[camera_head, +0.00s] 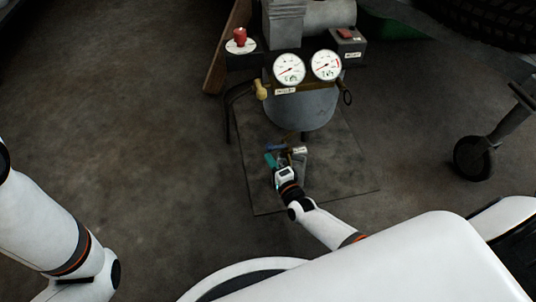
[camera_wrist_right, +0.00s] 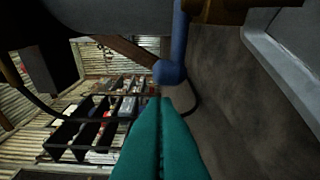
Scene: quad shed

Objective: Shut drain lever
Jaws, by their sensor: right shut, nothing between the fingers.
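The drain lever (camera_wrist_right: 179,45) is a blue bar with a rounded end, seen in the right wrist view. Its upper end meets a brass-brown fitting (camera_wrist_right: 232,11) under the dark tank. In the head view a small blue piece of the lever (camera_head: 275,147) shows below the tank, just beyond my right gripper (camera_head: 269,159). The teal fingers of my right gripper (camera_wrist_right: 161,101) are shut and empty. Their tips are close to the lever's rounded end; I cannot tell whether they touch. My left arm is at the left, its gripper out of view.
The compressor tank (camera_head: 305,108) carries two white gauges (camera_head: 289,68), a red knob (camera_head: 240,35) and a brass valve (camera_head: 261,88). It stands on a dark mat (camera_head: 345,165). A caster wheel (camera_head: 474,158) is at right. Floor at left is clear.

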